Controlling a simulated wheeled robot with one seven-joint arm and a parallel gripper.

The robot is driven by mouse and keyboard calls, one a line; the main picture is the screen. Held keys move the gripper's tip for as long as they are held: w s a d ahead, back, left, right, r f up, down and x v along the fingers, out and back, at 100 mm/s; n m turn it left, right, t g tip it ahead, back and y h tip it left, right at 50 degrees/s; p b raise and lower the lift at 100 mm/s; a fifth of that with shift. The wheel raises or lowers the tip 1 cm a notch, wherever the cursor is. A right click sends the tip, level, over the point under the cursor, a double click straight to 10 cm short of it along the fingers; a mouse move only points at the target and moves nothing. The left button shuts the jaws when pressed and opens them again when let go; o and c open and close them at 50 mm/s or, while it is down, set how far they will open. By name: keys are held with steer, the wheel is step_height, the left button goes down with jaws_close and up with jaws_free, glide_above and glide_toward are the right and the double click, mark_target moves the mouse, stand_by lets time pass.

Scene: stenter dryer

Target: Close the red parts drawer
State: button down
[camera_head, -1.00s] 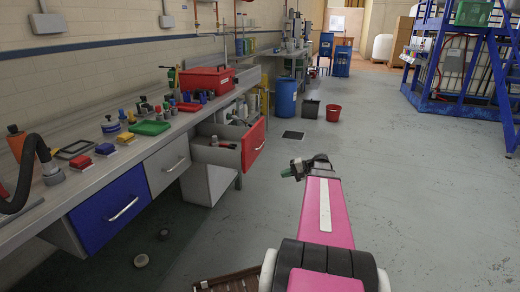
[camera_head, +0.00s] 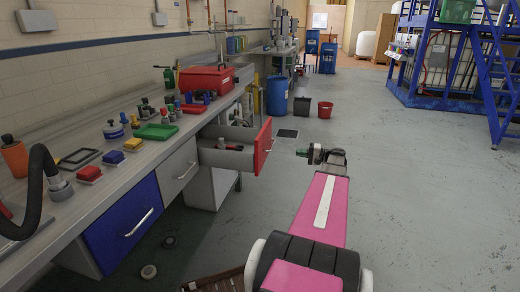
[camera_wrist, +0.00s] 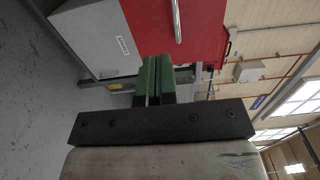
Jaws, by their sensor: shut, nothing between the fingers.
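The red parts drawer (camera_head: 263,147) stands pulled out from under the workbench, its red front and grey open box showing in the head view. A dark tool with a red part (camera_head: 230,147) lies inside. My gripper (camera_head: 301,153) is to the right of the drawer front, apart from it, pointing left. In the wrist view a red panel with a metal bar handle (camera_wrist: 177,20) lies beyond my green fingertips (camera_wrist: 153,80). The fingers are shut with nothing between them. I cannot tell the exact gap between fingertips and red front.
The bench (camera_head: 105,180) holds a red toolbox (camera_head: 207,80), a green tray (camera_head: 156,131) and small parts. A grey drawer (camera_head: 178,169) and a blue drawer (camera_head: 123,222) are shut. A blue barrel (camera_head: 277,96) and red bucket (camera_head: 325,110) stand beyond.

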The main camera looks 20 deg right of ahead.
mark_target(266, 148)
steer(key=x, duration=1.4)
steer(key=shift+w+a, duration=0.25)
steer(key=shift+w, duration=0.05)
steer(key=x, duration=2.9)
steer(key=shift+w+a, duration=0.25)
